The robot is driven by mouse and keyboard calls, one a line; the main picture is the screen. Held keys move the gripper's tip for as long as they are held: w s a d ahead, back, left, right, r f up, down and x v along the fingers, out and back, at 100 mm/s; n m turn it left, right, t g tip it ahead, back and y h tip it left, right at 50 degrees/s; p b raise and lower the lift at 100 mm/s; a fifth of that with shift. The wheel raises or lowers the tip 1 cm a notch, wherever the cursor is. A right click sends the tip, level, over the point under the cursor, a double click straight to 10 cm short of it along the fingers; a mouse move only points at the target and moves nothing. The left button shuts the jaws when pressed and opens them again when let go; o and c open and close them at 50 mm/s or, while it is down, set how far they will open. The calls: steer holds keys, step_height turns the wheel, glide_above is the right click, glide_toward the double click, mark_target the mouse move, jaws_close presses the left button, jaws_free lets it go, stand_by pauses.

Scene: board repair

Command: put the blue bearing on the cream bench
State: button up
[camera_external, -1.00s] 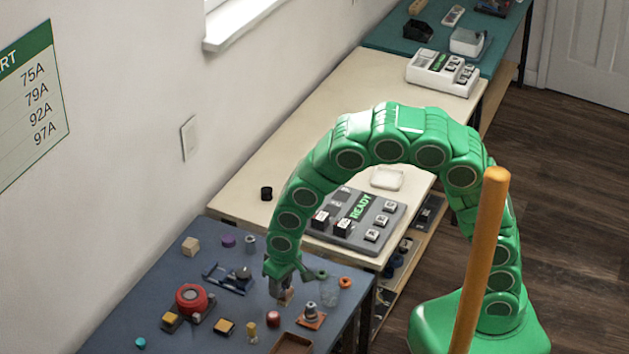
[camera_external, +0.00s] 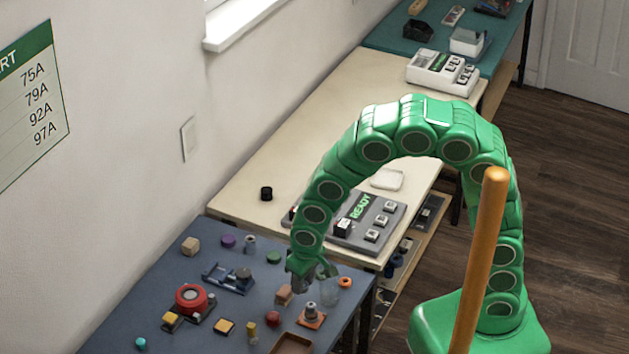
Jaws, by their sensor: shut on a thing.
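No blue bearing shows clearly; a purple round piece (camera_external: 228,241) and a small teal piece (camera_external: 140,342) lie on the table.
A grey READY panel (camera_external: 375,240), a black cylinder (camera_external: 266,193) and a white dish (camera_external: 387,180) stand on the cream bench. A clear cup (camera_external: 330,290) and an orange-based part (camera_external: 311,317) are close to my gripper. A red round device (camera_external: 191,297) is farther left.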

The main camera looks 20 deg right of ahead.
steer(key=w+d+m, duration=0.2)
steer(key=w, duration=0.8)
steer(key=w+d+m, duration=0.2)
steer(key=w+d, duration=0.1)
steer(key=w, duration=0.6)
steer(key=w+d+m, duration=0.3)
steer(key=w+d, duration=0.9)
steer(key=w, duration=0.4)
steer(key=w+d+m+h, duration=0.15)
steer(key=w+d, duration=0.35)
steer(key=d, duration=0.7)
steer(key=w+d+m, duration=0.3)
steer(key=w+d, duration=0.2)
steer(key=d, duration=0.8)
steer(key=w+d+m, duration=0.2)
steer(key=w+d, duration=0.3)
steer(key=d, duration=0.7)
steer(key=shift+w+d+f, duration=0.35)
steer(key=shift+w+f, duration=1.2)
steer(key=shift+w, duration=0.65)
steer(key=shift+w+d+f, duration=0.4)
steer(key=shift+w+f, duration=1.2)
steer(key=shift+w, duration=0.6)
steer(key=shift+w+d+f, duration=0.35)
steer(key=shift+w+f, duration=1.2)
steer(key=shift+w, duration=0.65)
steer(key=shift+f, duration=0.1)
